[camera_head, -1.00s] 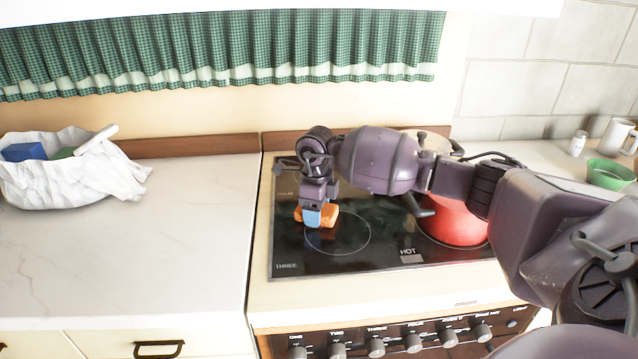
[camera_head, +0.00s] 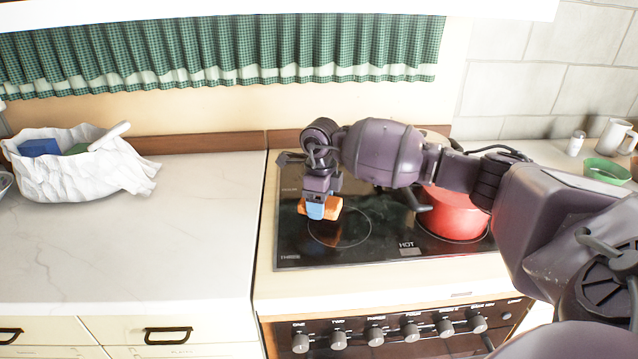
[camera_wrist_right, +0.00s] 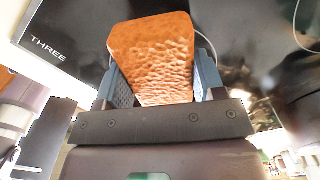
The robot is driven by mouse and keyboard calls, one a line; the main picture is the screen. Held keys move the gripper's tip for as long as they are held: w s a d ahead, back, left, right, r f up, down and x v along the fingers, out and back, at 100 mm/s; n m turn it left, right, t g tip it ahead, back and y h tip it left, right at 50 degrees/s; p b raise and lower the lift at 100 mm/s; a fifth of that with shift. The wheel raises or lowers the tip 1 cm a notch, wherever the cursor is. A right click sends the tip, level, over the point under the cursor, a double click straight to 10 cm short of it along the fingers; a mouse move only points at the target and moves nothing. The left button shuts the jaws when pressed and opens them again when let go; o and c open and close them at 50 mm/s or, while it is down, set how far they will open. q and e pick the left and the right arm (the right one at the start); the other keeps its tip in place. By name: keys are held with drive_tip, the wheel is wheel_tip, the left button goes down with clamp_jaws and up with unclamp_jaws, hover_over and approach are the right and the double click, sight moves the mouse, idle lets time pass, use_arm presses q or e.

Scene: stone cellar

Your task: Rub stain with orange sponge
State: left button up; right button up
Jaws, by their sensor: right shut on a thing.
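The orange sponge (camera_head: 331,208) is held by my right gripper (camera_head: 320,212) over the left side of the black glass cooktop (camera_head: 290,240), at the marked burner ring. In the right wrist view the sponge (camera_wrist_right: 152,60) sits between the two blue-grey fingers of my right gripper (camera_wrist_right: 155,85). Whether the sponge touches the glass I cannot tell. I cannot make out a stain in the head view; the arm and sponge cover part of the burner. In the right wrist view a pale speckled patch (camera_wrist_right: 236,75) shows right of the sponge, perhaps a reflection. My left gripper is not in view.
A red pot (camera_head: 455,218) stands on the right of the cooktop, under my right forearm. A white crumpled bag (camera_head: 75,178) with a blue item (camera_head: 38,148) is on the left counter, which is clear in front. A green bowl (camera_head: 606,172) and mug (camera_head: 613,137) stand far right.

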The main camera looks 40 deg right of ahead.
drive_tip(key=shift+d+r, duration=0.1)
drive_tip(key=shift+r, duration=0.35)
drive_tip(key=shift+r+p, duration=0.55)
drive_tip(key=shift+r, duration=0.35)
drive_tip(key=shift+r+p, duration=0.3)
drive_tip(key=shift+r, duration=0.95)
drive_tip(key=shift+p, duration=0.3)
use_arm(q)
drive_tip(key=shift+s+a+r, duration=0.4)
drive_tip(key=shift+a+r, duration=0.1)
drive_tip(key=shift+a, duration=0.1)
